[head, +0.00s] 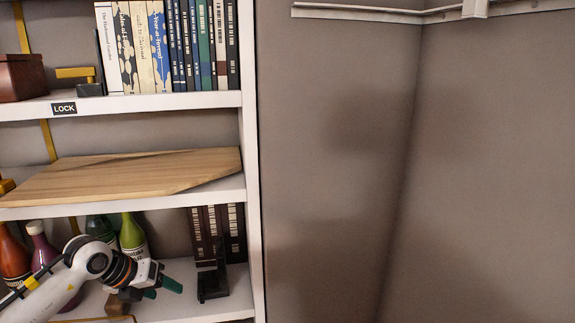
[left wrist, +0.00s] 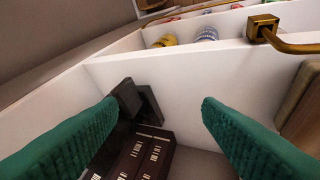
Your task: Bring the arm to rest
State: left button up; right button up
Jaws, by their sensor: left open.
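My left arm (head: 62,281) comes in from the lower left in the head view and reaches into the lower shelf of the bookcase (head: 250,150). My left gripper (head: 160,288) has green fingers and is near the black bookend (head: 214,283). In the left wrist view my left gripper (left wrist: 158,112) is open, its two green fingers wide apart with nothing held between them. Dark brown books (left wrist: 140,155) and the black bookend (left wrist: 150,106) show beyond and between the fingers. My right gripper is not in view.
Several bottles (head: 132,236) stand behind my arm on the lower shelf. Dark books (head: 217,232) stand to their right. A wooden board (head: 125,176) lies on the shelf above. The top shelf holds a row of books (head: 170,48). Right of the bookcase is bare wall (head: 340,170).

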pick_arm(q)
jog(key=s+d+r+t+h, duration=0.1)
jog(key=s+d+h, duration=0.2)
jog(key=d+h, duration=0.75)
jog(key=s+d+r+n+t, duration=0.3)
jog(key=d+r+n+t, duration=0.5)
jog(key=s+a+f+n+g+y, duration=0.1)
jog(key=s+a+f+n+y, duration=0.3)
jog(key=a+f+n+y, duration=0.55)
jog(key=s+a+f+n+y, duration=0.35)
jog(key=f+n+y, duration=0.3)
jog(key=n, duration=0.75)
jog(key=s+d+f+n+g+h, duration=0.15)
jog(key=s+f+g, duration=0.35)
jog(key=s, duration=0.5)
jog(key=s+d+f+g, duration=0.2)
jog(key=s+f+g, duration=0.3)
jog(key=s, duration=0.5)
notch_tip(320, 180, down, 26)
jog(key=g, duration=0.2)
jog(key=s+a+f, duration=0.3)
jog(key=s+f, duration=1.3)
jog(key=s, duration=0.1)
jog(key=shift+g, duration=0.4)
